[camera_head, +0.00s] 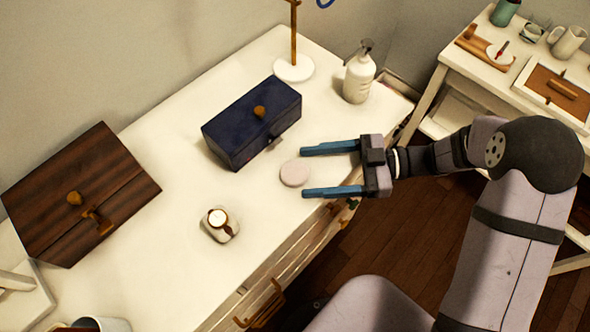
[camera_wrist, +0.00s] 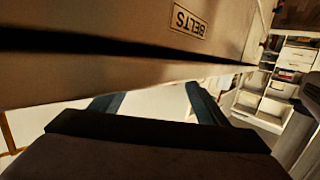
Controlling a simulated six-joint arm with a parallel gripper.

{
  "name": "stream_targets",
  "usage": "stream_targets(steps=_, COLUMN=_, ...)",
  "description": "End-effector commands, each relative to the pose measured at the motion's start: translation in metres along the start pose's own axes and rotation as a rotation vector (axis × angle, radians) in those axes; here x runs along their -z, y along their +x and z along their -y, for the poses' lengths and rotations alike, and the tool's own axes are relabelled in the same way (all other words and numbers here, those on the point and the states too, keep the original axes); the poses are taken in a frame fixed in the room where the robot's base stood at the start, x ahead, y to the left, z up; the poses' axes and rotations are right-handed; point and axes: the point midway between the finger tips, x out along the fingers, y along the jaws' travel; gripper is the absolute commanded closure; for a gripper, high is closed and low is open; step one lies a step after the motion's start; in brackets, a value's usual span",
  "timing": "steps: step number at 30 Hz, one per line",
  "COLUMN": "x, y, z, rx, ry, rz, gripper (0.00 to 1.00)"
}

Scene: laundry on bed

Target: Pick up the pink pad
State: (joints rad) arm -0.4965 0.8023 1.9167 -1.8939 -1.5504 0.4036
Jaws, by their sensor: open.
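The pink pad (camera_head: 294,173) is a small, pale, round disc lying flat on the white dresser top near its front edge. My gripper (camera_head: 304,171) is open and empty, its two blue fingers pointing left. In the head view the fingertips lie above and below the pad's right side, with the pad mostly just past the tips. I cannot tell how high the fingers are over the surface. In the wrist view the fingers of my gripper (camera_wrist: 152,94) are spread apart, and I cannot make out the pad there.
A dark blue box (camera_head: 252,122) stands just behind the pad. A white pump bottle (camera_head: 358,78) and a wooden stand (camera_head: 294,68) are farther back. A small watch-like item (camera_head: 219,224) and a brown wooden box (camera_head: 82,194) lie left. A drawer labelled BELTS (camera_wrist: 188,20) fills the wrist view's top.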

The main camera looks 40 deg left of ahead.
Motion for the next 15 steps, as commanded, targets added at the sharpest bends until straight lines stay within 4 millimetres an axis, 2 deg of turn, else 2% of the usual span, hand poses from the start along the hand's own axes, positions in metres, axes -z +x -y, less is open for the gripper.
stream_targets(steps=9, x=0.004, y=0.039, z=0.002, rx=0.003, ry=0.001, rz=0.0, gripper=0.32)
stream_targets(steps=15, x=0.003, y=0.046, z=0.002, rx=0.001, ry=0.001, rz=0.001, gripper=0.32)
